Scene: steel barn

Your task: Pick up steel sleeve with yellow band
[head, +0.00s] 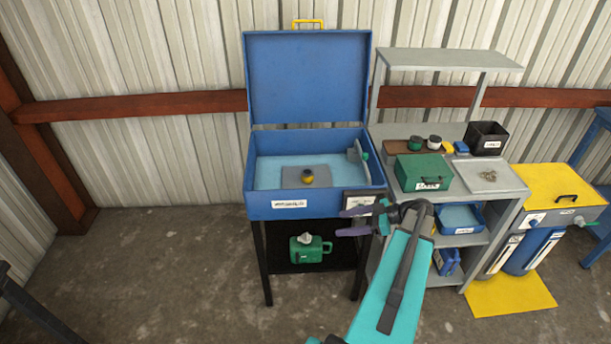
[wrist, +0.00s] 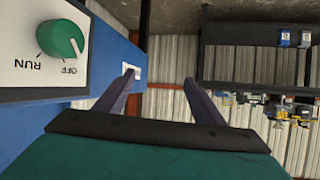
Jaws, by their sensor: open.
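A small sleeve with a yellow band (head: 308,176) and a dark top stands on the grey plate (head: 291,183) inside the blue parts washer (head: 254,207). It looks upright; its steel surface is too small to make out. My gripper (head: 347,222) is open and empty, in front of the washer's right front corner, apart from the sleeve and to its lower right. In the wrist view my gripper (wrist: 165,80) shows two spread fingers with nothing between them. The sleeve is not in the wrist view.
The washer's raised lid (head: 308,80) stands behind the basin, and a spout (head: 358,155) is at its right. A grey bench with a green box (head: 422,172) stands at right. A green can (head: 310,248) sits on the lower shelf. A green knob (wrist: 62,39) is close at left.

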